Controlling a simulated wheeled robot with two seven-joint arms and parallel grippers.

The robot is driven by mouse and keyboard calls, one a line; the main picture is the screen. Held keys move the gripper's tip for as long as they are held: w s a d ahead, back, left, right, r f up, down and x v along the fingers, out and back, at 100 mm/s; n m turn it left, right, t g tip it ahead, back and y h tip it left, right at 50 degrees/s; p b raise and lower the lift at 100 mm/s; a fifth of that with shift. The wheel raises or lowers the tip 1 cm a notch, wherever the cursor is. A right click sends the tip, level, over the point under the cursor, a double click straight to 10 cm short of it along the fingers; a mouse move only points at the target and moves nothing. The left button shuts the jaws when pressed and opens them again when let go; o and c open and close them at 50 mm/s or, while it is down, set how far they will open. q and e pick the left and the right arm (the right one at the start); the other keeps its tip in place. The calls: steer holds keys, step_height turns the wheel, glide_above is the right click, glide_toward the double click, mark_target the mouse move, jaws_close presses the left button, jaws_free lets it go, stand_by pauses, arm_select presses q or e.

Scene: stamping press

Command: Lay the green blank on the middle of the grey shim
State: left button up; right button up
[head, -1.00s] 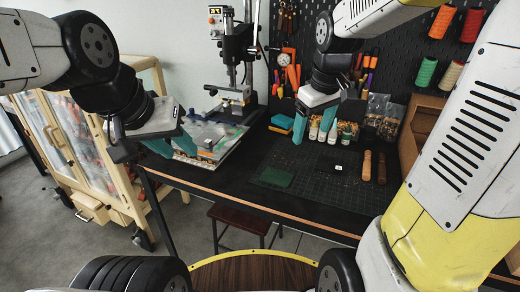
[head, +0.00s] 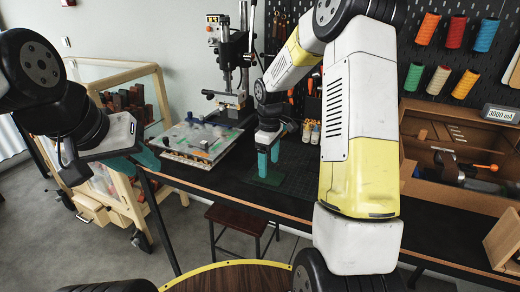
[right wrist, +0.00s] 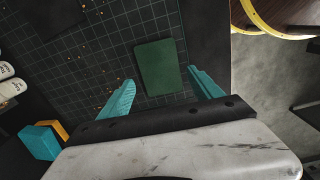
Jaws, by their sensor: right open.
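The green blank (right wrist: 159,67) lies flat on the dark gridded mat. It also shows in the head view (head: 267,181), partly behind my right gripper. My right gripper (right wrist: 160,77) is open and empty. In the right wrist view its teal fingers stand on either side of the blank's near part; I cannot tell their exact height above the mat. My left gripper (head: 140,161) is open and empty off the front left edge of the bench. I cannot pick out the grey shim with certainty in these views.
A board with small coloured items (head: 200,137) lies on the bench left of the mat, before the drill-like press (head: 232,70). A wooden tool box (head: 450,150) stands at the right. A blue block (right wrist: 38,142) and bottles (right wrist: 10,85) show near the mat. A stool (head: 237,218) stands below.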

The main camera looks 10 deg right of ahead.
mark_target(269, 177)
step_height(269, 177, down, 4)
steer(key=shift+r, duration=0.15)
steer(key=shift+c, duration=0.4)
steer(key=shift+r, duration=0.1)
steer(key=c, duration=0.8)
steer(key=shift+r, duration=2.5)
